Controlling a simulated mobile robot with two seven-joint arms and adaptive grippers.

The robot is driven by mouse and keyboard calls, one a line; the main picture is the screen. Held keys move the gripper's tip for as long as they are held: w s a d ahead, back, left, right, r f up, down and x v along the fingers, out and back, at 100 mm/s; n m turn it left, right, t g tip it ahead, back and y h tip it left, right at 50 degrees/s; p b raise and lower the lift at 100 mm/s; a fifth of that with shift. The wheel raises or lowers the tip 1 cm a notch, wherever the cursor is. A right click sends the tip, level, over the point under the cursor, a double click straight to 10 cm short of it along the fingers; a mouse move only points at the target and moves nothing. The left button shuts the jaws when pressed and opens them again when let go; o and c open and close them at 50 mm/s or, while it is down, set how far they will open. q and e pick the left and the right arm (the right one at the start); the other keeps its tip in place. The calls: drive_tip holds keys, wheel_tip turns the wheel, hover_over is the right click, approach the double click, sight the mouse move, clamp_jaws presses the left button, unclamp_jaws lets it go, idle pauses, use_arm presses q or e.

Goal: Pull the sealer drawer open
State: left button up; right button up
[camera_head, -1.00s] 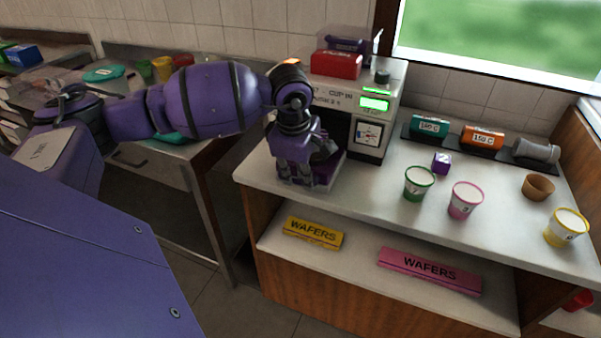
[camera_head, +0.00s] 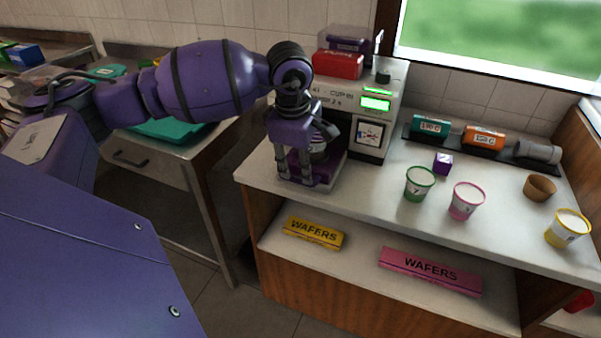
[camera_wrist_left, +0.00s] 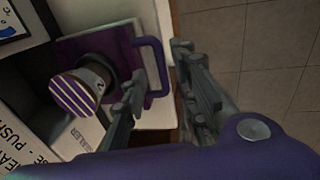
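The sealer (camera_head: 372,118) is a pale box with a green display on the counter. Its purple drawer (camera_head: 333,166) sticks out at the front left, partly behind my left gripper (camera_head: 296,182). In the left wrist view the drawer (camera_wrist_left: 115,45) carries a cup with a purple-and-white striped top (camera_wrist_left: 75,92). The purple drawer handle (camera_wrist_left: 161,66) lies between the spread fingers of my left gripper (camera_wrist_left: 163,100), which look open, with a gap visible on the right finger's side. Whether the left finger touches the handle is unclear. My right gripper is out of view.
Green-rimmed (camera_head: 419,184) and pink (camera_head: 466,201) cups and a purple cube (camera_head: 443,164) stand right of the sealer. A red box (camera_head: 338,65) sits on top of it. Wafer boxes (camera_head: 314,232) lie on the shelf below. Open floor lies before the counter's left edge.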

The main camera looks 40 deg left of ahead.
use_arm(q)
wheel_tip(320, 180, up, 8)
drive_tip(key=s, duration=0.1)
drive_tip(key=shift+s+d, duration=0.2)
idle(0.4)
